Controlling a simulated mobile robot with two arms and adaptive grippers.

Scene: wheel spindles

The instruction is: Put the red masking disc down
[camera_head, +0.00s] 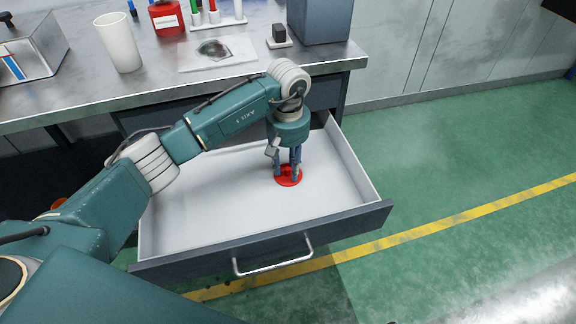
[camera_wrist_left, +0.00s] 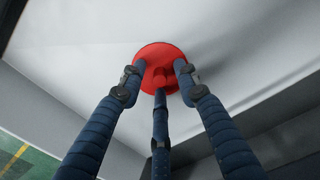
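The red masking disc (camera_head: 289,181) lies flat in the open drawer (camera_head: 210,205), toward its right side, and appears to rest on the white floor. In the left wrist view the disc (camera_wrist_left: 152,52) shows a small raised red part at its middle. My left gripper (camera_head: 288,174) points down over the disc with its three blue fingers. In the wrist view the fingers (camera_wrist_left: 161,75) stand spread around the raised part, with red visible between them. The fingertips are at or just above the disc; exact contact is hard to tell. My right gripper is not in view.
The drawer's front panel (camera_head: 345,232) and side walls surround the disc; the rest of its floor is empty. On the worktop (camera_head: 160,82) stand a white cup (camera_head: 119,43), a red container (camera_head: 166,18), a tube rack (camera_head: 220,22) and a flat sheet (camera_head: 240,50).

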